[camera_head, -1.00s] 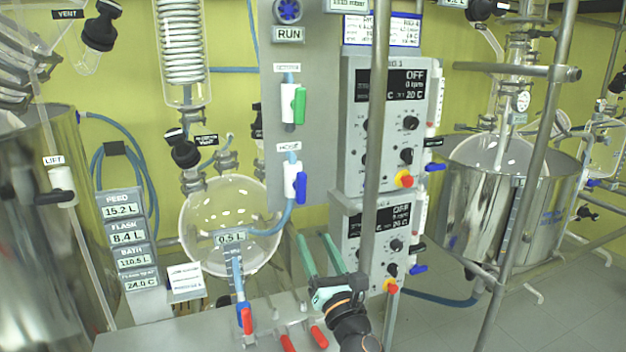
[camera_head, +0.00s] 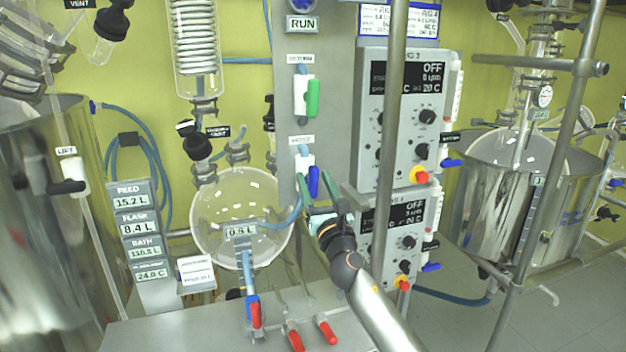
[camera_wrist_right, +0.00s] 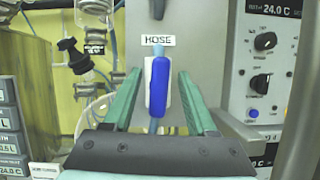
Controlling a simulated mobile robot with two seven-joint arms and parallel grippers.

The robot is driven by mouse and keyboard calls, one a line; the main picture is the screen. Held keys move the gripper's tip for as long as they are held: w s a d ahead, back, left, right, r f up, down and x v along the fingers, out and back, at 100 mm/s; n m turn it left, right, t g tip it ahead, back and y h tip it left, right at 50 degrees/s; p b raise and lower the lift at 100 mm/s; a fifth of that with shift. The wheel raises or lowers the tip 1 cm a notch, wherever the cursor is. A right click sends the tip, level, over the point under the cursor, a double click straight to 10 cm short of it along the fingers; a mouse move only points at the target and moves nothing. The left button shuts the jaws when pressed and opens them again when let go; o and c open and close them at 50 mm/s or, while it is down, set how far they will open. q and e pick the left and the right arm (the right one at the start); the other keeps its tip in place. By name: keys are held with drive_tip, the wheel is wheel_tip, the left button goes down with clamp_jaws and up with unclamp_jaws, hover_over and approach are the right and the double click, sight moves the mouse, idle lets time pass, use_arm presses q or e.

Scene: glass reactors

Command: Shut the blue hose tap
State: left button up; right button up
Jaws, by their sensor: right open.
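The blue hose tap (camera_head: 313,182) is on the grey panel under the "HOSE" label, with its blue handle upright on a white body. It also shows in the right wrist view (camera_wrist_right: 161,82), below the label and near the middle. My right gripper (camera_head: 306,180) is open with its green fingers pointing at the tap. In the right wrist view the fingers (camera_wrist_right: 160,85) stand on either side of the blue handle with a gap on both sides. The lower part of the tap is partly hidden by the gripper in the head view. My left gripper is not in view.
A green-handled tap (camera_head: 312,98) sits above on the same panel (camera_head: 340,150). Control boxes (camera_head: 400,120) stand to the right, with a metal post (camera_head: 391,130) in front. A round glass flask (camera_head: 240,200) is at the left, above a bench with red-handled valves (camera_head: 327,332).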

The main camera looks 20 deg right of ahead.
drive_tip(key=shift+x, duration=0.8)
clamp_jaws()
